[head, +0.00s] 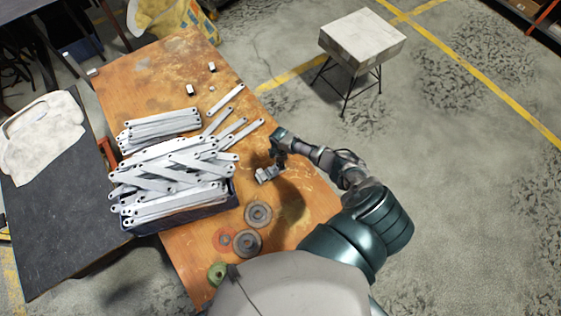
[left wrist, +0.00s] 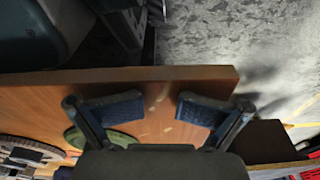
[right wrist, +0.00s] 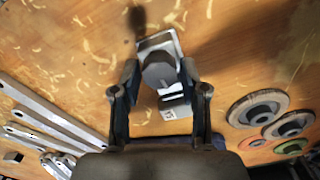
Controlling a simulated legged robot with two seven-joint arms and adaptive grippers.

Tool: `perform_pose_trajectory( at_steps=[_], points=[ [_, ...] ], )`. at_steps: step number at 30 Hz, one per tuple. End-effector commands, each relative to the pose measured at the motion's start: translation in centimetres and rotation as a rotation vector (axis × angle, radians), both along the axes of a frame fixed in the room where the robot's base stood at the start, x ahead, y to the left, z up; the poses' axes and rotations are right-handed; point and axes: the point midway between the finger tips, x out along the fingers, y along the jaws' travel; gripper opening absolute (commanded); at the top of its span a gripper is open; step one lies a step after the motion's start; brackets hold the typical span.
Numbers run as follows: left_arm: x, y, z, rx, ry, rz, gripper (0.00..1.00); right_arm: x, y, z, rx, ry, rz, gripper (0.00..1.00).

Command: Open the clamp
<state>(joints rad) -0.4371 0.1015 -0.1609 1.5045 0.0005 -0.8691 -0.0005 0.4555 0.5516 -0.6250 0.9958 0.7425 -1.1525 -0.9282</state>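The clamp (head: 267,174) is a small grey metal piece on the wooden table. In the right wrist view the clamp (right wrist: 160,72) shows a flat plate, a dark rounded part and a small block with a square mark. My right gripper (head: 279,148) is over the clamp. In the right wrist view its fingers (right wrist: 158,82) are apart, one on each side of the rounded part. The right finger looks very close to it; contact cannot be told. My left gripper (left wrist: 162,108) is open and empty near a table edge in the left wrist view, and out of the head view.
A dark crate (head: 185,220) heaped with galvanized brackets (head: 165,175) stands left of the clamp. Round grey discs (head: 258,214) and a green disc (head: 217,273) lie on the wooden table (head: 150,75) nearer me. A white-topped stool (head: 362,40) stands beyond the table.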

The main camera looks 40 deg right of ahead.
Motion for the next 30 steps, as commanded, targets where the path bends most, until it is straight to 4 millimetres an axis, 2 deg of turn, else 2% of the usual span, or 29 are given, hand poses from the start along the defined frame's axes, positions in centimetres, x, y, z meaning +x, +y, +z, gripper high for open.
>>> perform_pose_trajectory(
  at_steps=[18, 20, 30],
  points=[
    [0.4, -0.2, 0.4, -0.004, -0.009, 0.001, 0.73, 0.0, -0.1, 0.2, -0.002, 0.000, -0.031, 0.58],
    [0.6, -0.2, 0.8, -0.005, -0.012, 0.001, 0.73, 0.0, -0.1, 0.3, -0.002, 0.000, -0.090, 0.58],
    [1.3, -0.2, 3.4, -0.003, -0.027, 0.001, 0.73, 0.0, -0.1, 0.4, -0.001, 0.000, -0.623, 0.58]
  ],
)
